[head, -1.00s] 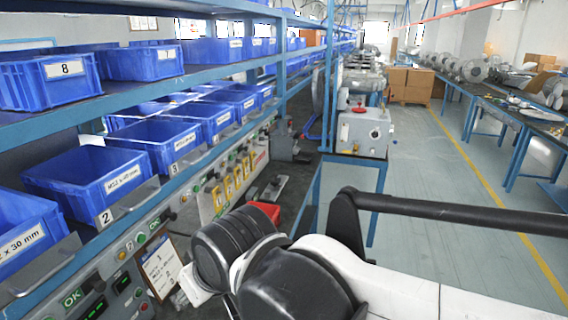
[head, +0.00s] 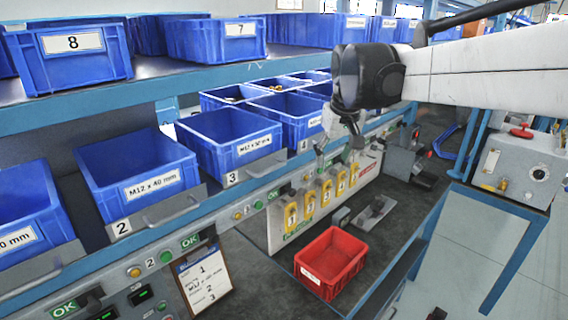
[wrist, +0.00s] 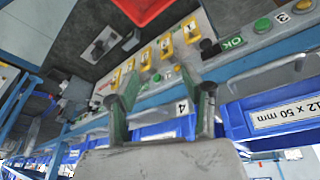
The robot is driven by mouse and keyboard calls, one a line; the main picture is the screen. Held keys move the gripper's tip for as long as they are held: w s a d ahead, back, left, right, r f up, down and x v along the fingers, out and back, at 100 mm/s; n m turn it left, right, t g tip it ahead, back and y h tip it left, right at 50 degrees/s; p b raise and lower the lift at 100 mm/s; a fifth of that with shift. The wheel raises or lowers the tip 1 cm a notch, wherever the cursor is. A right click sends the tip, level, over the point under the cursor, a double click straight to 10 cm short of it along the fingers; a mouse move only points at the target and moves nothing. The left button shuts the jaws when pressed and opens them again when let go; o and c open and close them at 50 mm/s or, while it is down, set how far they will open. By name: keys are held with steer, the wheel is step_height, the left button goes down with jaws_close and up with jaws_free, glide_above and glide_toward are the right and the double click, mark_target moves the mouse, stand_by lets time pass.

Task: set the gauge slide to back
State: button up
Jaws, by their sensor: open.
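A small grey plate with a raised piece on it (head: 373,212) lies on the dark bench, right of the red bin; it looks like the gauge slide, but its setting is too small to tell. It also shows in the wrist view (wrist: 98,45), at upper left. My gripper (head: 340,152) is in front of the shelf edge, above and behind the plate, apart from it. In the wrist view my gripper (wrist: 163,112) has its two fingers spread, with nothing between them.
A red bin (head: 331,262) and a small grey block (head: 340,217) stand near the plate. Yellow switches (head: 309,204) line the panel behind. Blue bins (head: 137,175) fill the shelves above. A clipboard (head: 206,280) leans at left. A grey machine (head: 515,170) stands at right.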

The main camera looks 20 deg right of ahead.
steer(key=w+d+f+g, duration=0.1)
steer(key=w+d, duration=0.5)
steer(key=w, duration=0.1)
steer(key=m+g+b, duration=0.2)
steer(key=g, duration=0.1)
glide_above(379, 196)
step_height(379, 196, down, 20)
steer(key=shift+y, duration=0.4)
step_height(379, 196, down, 13)
steer(key=shift+r, duration=0.1)
jaws_close()
